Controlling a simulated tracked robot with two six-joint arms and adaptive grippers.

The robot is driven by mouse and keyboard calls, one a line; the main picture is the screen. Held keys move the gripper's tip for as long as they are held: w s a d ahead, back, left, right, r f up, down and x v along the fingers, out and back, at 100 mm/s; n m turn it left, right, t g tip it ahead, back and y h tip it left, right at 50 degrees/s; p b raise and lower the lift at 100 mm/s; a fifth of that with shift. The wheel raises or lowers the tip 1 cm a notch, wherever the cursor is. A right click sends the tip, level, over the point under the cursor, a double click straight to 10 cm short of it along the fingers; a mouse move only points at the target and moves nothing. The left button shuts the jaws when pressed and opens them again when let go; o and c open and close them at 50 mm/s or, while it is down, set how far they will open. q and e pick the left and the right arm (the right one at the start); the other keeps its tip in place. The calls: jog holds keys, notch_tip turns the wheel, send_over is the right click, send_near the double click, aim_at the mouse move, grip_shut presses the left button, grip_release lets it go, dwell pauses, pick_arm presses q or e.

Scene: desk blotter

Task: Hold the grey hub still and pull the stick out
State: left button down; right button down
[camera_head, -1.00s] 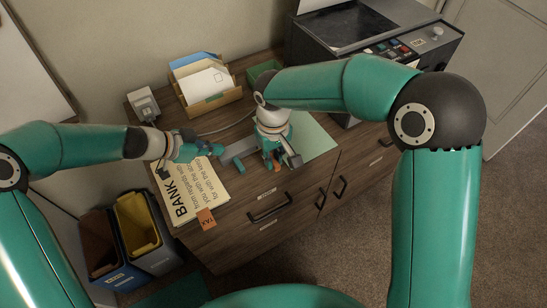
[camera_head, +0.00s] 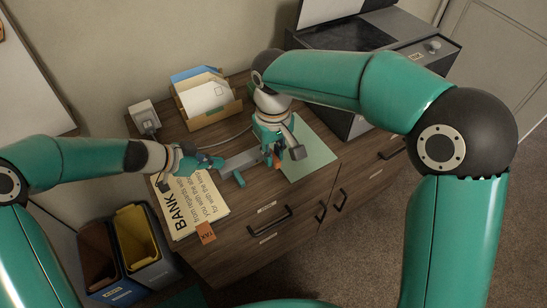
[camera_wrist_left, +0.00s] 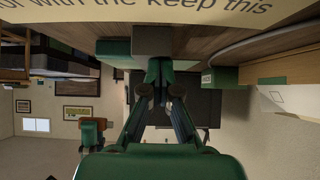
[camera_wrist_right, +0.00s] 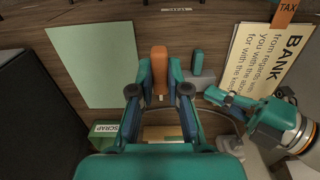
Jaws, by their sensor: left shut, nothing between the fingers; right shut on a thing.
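The grey hub (camera_head: 242,160) lies on the wooden desk, and a green stick (camera_head: 239,179) juts from its front side. The hub also shows in the right wrist view (camera_wrist_right: 201,82), with the green stick (camera_wrist_right: 197,62). My left gripper (camera_head: 219,163) is shut and empty at the hub's left end; I cannot tell whether it touches. In the left wrist view its tips (camera_wrist_left: 160,66) are just in front of the hub (camera_wrist_left: 152,42). My right gripper (camera_wrist_right: 160,82) is shut on an orange stick (camera_wrist_right: 159,60). The stick's metal plug shows, apart from the hub.
A mint-green sheet (camera_head: 313,160) lies right of the hub. Papers marked BANK (camera_head: 205,210) lie to the left, with an orange TAX tab (camera_head: 206,233). An envelope holder (camera_head: 212,112) and a cable stand behind. A green SCRAP box (camera_wrist_right: 117,130) is near my right gripper.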

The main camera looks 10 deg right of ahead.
pick_arm(q)
jog(key=shift+s+f, duration=0.15)
jog(key=shift+f, duration=0.3)
jog(key=c, duration=1.2)
grip_release()
jog(key=shift+c, duration=0.2)
jog(key=shift+r, duration=0.1)
